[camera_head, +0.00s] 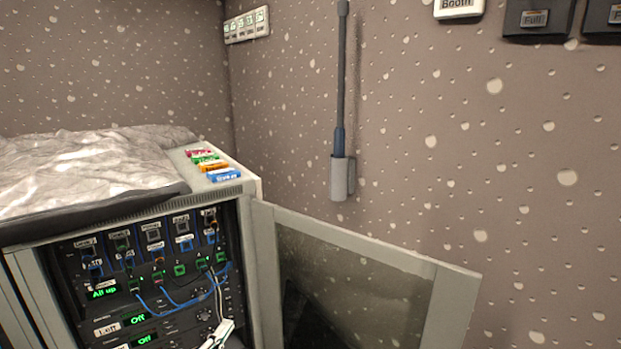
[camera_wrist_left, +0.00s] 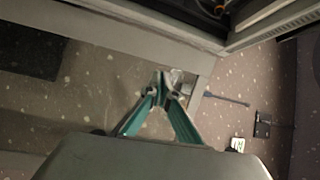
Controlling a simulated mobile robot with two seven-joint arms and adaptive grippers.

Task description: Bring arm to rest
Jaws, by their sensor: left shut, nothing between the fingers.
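My left gripper (camera_head: 219,333) shows only in small part at the bottom of the head view, in front of the lower right of the rack. In the left wrist view its two teal-sided fingers (camera_wrist_left: 163,92) meet at the tips, shut with nothing between them. The rest of my left arm is out of the head view. My right gripper is in neither view.
The rack cabinet (camera_head: 252,186) has faders, blue cables and green displays reading "All up" and "Off". Its glazed door (camera_head: 382,250) stands open to the right. Coloured labelled blocks (camera_head: 211,166) and a crumpled sheet (camera_head: 80,165) lie on top. A wall holder (camera_head: 342,178) carries a dark rod.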

